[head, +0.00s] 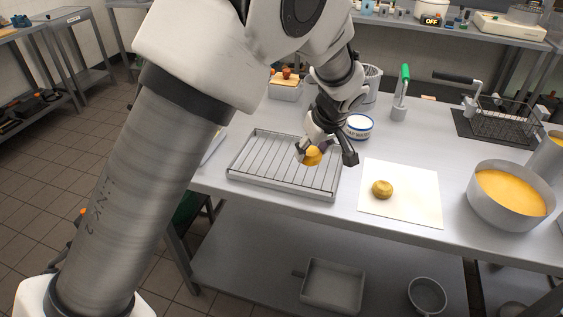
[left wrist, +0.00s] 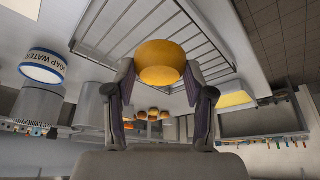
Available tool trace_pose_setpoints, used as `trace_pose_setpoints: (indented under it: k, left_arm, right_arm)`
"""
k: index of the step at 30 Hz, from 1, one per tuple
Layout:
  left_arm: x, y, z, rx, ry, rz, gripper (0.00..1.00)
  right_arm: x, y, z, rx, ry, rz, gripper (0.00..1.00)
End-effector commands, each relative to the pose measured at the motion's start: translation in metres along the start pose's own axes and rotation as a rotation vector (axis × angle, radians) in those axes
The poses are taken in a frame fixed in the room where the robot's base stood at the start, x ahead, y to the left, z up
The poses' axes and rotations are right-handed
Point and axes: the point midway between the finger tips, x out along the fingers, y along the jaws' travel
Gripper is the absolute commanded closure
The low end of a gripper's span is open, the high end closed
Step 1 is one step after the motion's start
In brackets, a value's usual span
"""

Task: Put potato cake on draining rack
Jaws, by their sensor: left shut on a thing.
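A golden potato cake (head: 312,156) is held between the fingers of my left gripper (head: 328,157), above the right part of the draining rack (head: 262,182). In the left wrist view the potato cake (left wrist: 160,63) sits between the two fingertips of the left gripper (left wrist: 160,75), with the wire rack (left wrist: 130,30) behind it. The cake appears raised off the wires. A second potato cake (head: 382,189) lies on a white sheet (head: 420,200) to the right of the rack. My right gripper is not in view.
A soap water tub (head: 359,127) stands just behind the rack; it also shows in the left wrist view (left wrist: 43,67). A pot of yellow liquid (head: 510,195) and a wire basket (head: 502,122) stand at the right.

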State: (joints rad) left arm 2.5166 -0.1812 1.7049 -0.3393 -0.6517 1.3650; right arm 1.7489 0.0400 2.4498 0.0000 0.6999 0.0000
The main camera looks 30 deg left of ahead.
Motion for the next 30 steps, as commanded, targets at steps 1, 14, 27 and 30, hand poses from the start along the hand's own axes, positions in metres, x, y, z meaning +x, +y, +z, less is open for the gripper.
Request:
trace_pose_setpoints:
  k: [1,14,27,30]
  left_arm:
    - [0.004,0.001,0.009,-0.014,0.004,-0.007,0.81]
    - [0.050,-0.034,-0.087,-0.034,-0.003,-0.011,0.81]
    - [0.101,-0.047,-0.111,-0.026,0.001,-0.014,0.81]
    - [0.106,-0.047,-0.109,-0.029,0.003,-0.011,0.81]
  right_arm:
    - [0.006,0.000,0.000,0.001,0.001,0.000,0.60]
    - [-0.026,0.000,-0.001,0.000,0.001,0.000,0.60]
    - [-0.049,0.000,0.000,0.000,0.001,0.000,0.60]
    - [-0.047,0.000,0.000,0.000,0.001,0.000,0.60]
